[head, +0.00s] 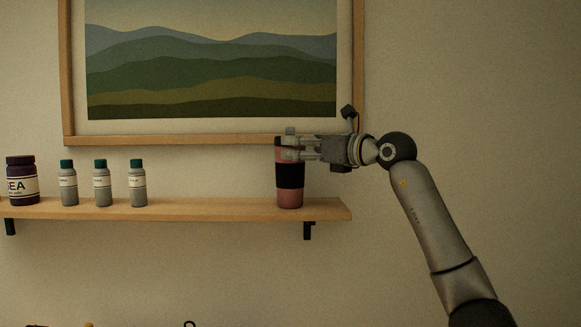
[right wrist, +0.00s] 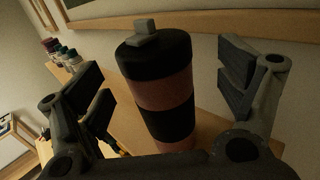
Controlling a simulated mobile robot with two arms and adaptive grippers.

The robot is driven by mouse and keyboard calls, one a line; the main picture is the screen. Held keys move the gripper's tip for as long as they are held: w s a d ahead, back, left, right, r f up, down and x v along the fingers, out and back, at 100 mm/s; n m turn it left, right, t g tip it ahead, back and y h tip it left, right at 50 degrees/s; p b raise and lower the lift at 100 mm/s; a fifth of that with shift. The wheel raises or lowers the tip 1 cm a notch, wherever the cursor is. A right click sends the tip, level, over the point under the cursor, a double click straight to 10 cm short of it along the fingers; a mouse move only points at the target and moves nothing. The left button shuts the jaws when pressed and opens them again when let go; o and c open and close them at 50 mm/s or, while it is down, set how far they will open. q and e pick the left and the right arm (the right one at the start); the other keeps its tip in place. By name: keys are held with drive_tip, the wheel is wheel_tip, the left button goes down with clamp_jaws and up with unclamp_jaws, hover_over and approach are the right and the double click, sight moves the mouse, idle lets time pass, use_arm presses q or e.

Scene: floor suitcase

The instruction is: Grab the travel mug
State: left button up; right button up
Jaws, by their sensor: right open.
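The travel mug (head: 290,178) is pinkish-red with a wide black band and stands upright near the right end of the wooden wall shelf (head: 225,209). My right gripper (head: 290,146) comes in from the right at the height of the mug's upper part and hides some of it. In the right wrist view the mug (right wrist: 165,95), with its black lid, stands between the two open fingers of the right gripper (right wrist: 165,80). Gaps show on both sides of the mug there. My left gripper is not in view.
Three grey bottles with teal caps (head: 100,185) stand to the left on the shelf, with a dark labelled jar (head: 21,182) farther left. A framed landscape picture (head: 210,139) hangs just above. The shelf is clear between the bottles and the mug.

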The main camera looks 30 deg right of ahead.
drive_tip(key=p+x, duration=0.2)
drive_tip(key=x, duration=0.2)
drive_tip(key=shift+a+f, duration=0.15)
drive_tip(key=shift+a, duration=0.05)
drive_tip(key=shift+w+a+f, duration=0.1)
drive_tip(key=shift+w, duration=0.1)
drive_tip(key=shift+s, duration=0.25)
drive_tip(key=c, duration=0.5)
drive_tip(key=shift+w, duration=0.1)
drive_tip(key=c, duration=1.1)
